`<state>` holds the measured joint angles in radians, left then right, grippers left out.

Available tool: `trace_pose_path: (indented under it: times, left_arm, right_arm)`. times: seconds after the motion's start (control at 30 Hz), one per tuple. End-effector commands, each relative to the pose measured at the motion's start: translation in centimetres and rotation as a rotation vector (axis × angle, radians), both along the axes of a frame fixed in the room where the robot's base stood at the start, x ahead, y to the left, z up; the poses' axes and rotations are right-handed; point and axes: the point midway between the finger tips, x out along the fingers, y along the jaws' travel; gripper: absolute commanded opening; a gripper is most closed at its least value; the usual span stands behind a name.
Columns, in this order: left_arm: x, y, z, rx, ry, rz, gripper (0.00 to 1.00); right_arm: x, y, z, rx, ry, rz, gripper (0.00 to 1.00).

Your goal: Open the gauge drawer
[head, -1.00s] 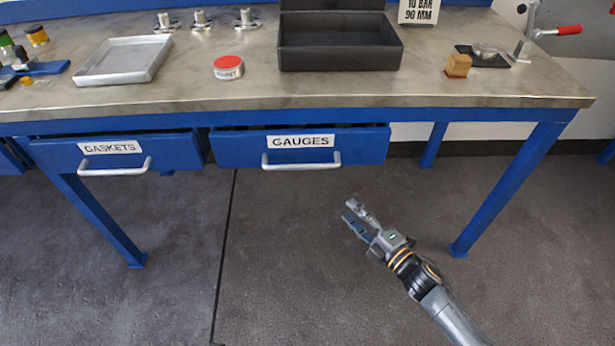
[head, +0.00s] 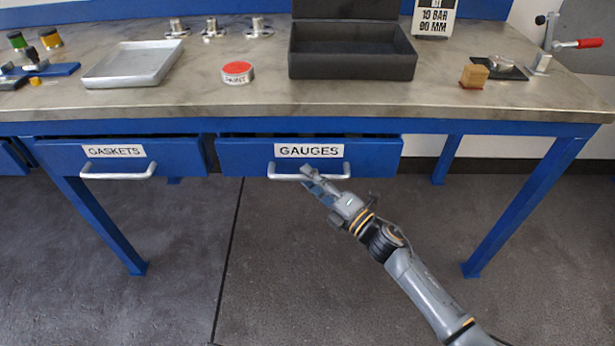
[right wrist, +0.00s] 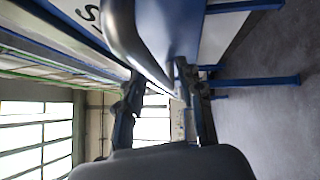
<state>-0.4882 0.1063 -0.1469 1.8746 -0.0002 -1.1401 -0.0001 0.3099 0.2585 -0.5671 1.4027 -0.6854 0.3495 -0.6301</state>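The gauge drawer (head: 240,157) is a blue drawer under the bench top, with a white GAUGES label (head: 309,151) and a silver bar handle (head: 284,170). A thin dark gap shows above its front. My right gripper (head: 307,178) is at the right half of the handle, overlapping it in the head view. In the right wrist view, the handle (right wrist: 128,38) runs down toward the space between the two parted fingers (right wrist: 160,100). I cannot tell whether they touch it. My left gripper is not in view.
The gaskets drawer (head: 180,156) is to the left. A blue bench leg (head: 525,205) stands right of my arm. The floor in front is clear.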

Motion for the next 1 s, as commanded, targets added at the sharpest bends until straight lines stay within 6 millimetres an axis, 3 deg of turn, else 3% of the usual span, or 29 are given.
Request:
trace_pose_path:
  times: [0.47, 0.6, 0.67, 1.0]
  left_arm:
    - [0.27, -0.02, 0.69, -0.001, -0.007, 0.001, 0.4]
    - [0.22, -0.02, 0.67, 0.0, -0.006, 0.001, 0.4]
    - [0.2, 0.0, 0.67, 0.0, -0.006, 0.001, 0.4]
    - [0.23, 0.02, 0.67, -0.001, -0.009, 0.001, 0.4]
  right_arm:
    - [1.01, 1.05, 0.18, -0.001, 0.001, 0.0, 0.37]
    - [1.0, 1.03, 0.19, -0.001, 0.001, 0.0, 0.09]
    - [1.0, 1.03, 0.18, -0.001, 0.001, 0.0, 0.0]
    - [0.92, 1.01, 0.17, 0.0, 0.001, 0.0, 0.0]
